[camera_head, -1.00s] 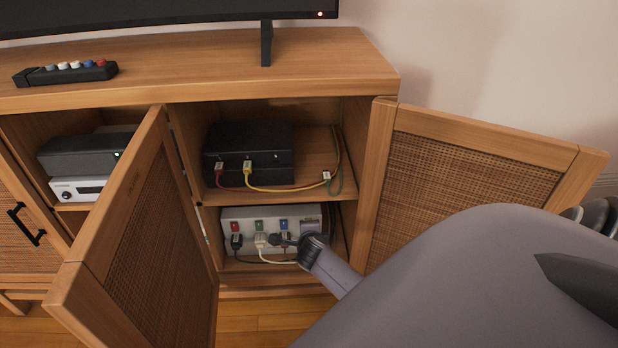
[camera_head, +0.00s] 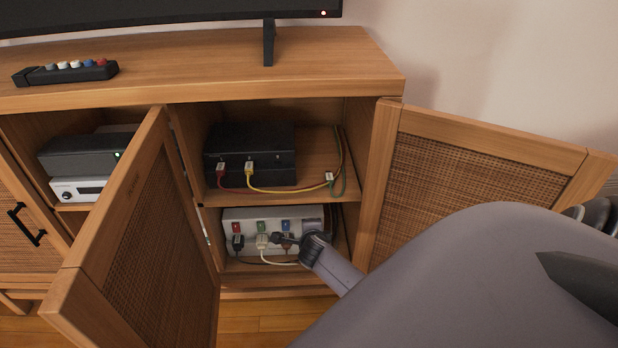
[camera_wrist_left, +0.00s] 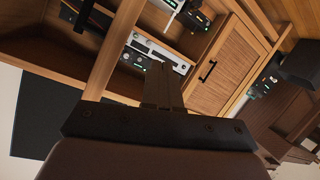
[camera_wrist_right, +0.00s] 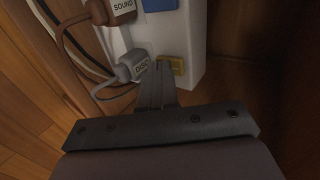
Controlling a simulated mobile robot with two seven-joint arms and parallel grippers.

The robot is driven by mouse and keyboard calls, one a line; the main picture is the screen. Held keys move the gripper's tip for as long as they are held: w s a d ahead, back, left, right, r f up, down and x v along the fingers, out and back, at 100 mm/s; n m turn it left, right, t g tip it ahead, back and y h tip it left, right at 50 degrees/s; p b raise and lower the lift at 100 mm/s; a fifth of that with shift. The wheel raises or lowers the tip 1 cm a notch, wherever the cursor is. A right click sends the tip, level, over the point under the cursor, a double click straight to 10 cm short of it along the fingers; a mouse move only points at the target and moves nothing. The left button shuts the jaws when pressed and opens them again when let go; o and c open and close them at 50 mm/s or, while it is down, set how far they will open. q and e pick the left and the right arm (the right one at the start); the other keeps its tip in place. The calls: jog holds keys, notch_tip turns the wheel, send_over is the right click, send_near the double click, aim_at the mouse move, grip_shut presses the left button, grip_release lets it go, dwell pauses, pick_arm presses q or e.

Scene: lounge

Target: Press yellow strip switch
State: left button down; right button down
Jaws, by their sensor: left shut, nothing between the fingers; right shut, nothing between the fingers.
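The grey-white power strip (camera_head: 232,214) stands on the lower shelf of the open cabinet, with a red switch (camera_head: 237,227), a green switch (camera_head: 262,226) and a blue switch (camera_head: 286,225) in a row. The yellow switch (camera_wrist_right: 178,66) shows in the right wrist view, partly covered by my right gripper (camera_wrist_right: 163,65). Its shut, empty fingertips overlap the switch's left edge; I cannot tell if they touch it. My left gripper (camera_wrist_left: 161,64) is shut and empty, away from the strip.
Two open doors, one left (camera_head: 150,225) and one right (camera_head: 480,165), flank the compartment. A black box (camera_head: 255,140) with red and yellow cables is on the shelf above. More plugs and cables crowd the strip's front. A black remote-like bar (camera_head: 75,73) lies on top.

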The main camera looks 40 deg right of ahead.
jog(key=shift+d, duration=0.15)
jog(key=shift+a, duration=0.2)
pick_arm(q)
jog(key=shift+a+r, duration=0.15)
jog(key=shift+a, duration=0.35)
jog(key=shift+s, duration=0.1)
pick_arm(e)
jog(key=shift+d+r, duration=0.1)
jog(key=shift+r, duration=0.05)
jog(key=shift+r+p, duration=0.55)
jog(key=shift+r, duration=0.15)
pick_arm(q)
jog(key=shift+d+r, duration=0.1)
jog(key=shift+r, duration=0.35)
